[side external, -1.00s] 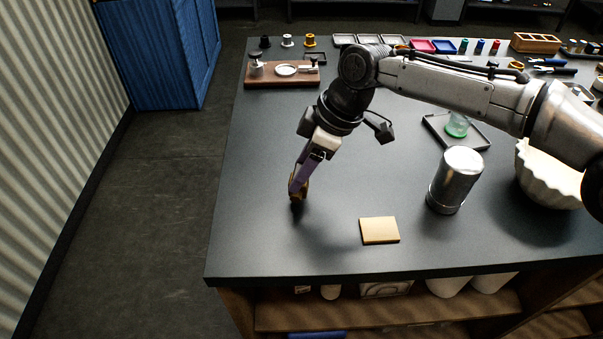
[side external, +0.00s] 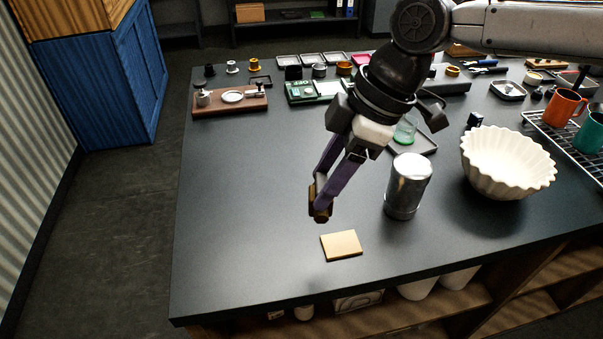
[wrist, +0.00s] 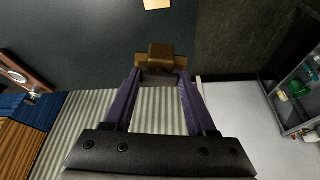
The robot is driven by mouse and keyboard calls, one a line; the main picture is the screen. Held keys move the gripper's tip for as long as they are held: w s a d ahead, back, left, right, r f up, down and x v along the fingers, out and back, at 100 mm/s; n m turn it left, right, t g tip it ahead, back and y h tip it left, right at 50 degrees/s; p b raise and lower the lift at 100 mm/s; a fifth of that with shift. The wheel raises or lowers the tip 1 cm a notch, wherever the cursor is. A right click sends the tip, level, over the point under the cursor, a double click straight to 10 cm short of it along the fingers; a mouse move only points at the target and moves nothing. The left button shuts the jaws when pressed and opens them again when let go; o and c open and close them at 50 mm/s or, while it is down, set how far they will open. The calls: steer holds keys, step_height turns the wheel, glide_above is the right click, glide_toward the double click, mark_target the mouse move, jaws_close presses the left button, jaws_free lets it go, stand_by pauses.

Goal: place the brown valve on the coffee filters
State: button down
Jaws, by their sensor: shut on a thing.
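The brown valve (side external: 318,203) is held between the purple fingers of my gripper (side external: 322,188) in the side view.
A silver canister (side external: 408,185) stands right of my gripper, close by. A wooden board with parts (side external: 229,99) lies at the back left.

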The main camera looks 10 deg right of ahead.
steer(key=shift+s+d+r, duration=0.3)
steer(key=shift+s+d, duration=0.1)
steer(key=shift+s, duration=0.05)
steer(key=s+d+r+m+t+h, duration=0.1)
steer(key=s+d+r+m, duration=0.2)
steer(key=d, duration=1)
steer(key=d+r+m+t+h, duration=0.1)
steer(key=d+r+m, duration=0.25)
steer(key=d, duration=1.05)
steer(key=s+d+r+m+t+h, duration=0.1)
steer(key=s+d+r+m, duration=0.3)
steer(key=d, duration=0.9)
glide_above(511, 154)
steer(key=shift+m, duration=0.35)
steer(key=shift+f, duration=7.25)
steer(key=shift+f, duration=0.1)
